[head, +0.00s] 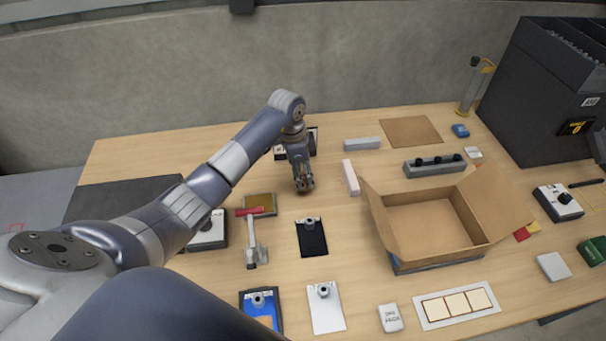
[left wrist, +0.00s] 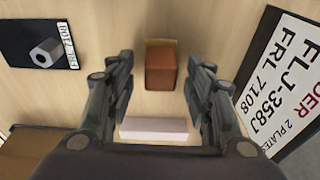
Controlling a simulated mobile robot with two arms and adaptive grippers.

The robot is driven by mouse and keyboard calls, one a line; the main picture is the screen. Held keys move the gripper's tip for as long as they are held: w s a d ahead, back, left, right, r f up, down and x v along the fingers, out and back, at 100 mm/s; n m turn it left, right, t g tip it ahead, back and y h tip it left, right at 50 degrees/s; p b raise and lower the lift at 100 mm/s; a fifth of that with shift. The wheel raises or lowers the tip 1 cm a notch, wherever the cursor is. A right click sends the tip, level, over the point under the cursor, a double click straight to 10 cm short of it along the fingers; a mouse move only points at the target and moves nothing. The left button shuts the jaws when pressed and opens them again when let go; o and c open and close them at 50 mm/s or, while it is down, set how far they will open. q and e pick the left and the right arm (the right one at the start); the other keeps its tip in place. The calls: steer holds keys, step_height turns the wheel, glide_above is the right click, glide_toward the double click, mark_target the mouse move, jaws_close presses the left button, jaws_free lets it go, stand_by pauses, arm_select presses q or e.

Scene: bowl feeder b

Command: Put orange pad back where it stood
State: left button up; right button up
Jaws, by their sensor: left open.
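An orange-brown block (left wrist: 161,70) with a yellowish strip along its far edge, which looks like the orange pad, is on the wooden table in the left wrist view. My left gripper (left wrist: 160,88) is open, with one finger on each side of the block and a visible gap on both sides. In the head view my left gripper (head: 304,187) points down low over the table, and the block is mostly hidden by it. Whether the fingertips are at block height is hard to tell. My right gripper is not clearly seen.
A pale pink bar (head: 351,177) lies just right of the gripper; it also shows in the wrist view (left wrist: 154,129). A black plate with a nut (head: 312,238), a red-handled tool (head: 252,235) and an open cardboard box (head: 376,205) are nearby. A lettered sign (left wrist: 287,80) stands close by.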

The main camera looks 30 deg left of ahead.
arm_select(q)
step_height(320, 180, up, 11)
steer(key=s+a+b, duration=0.1)
steer(key=shift+s, duration=0.15)
steer(key=shift+a, duration=0.1)
stand_by(0.3)
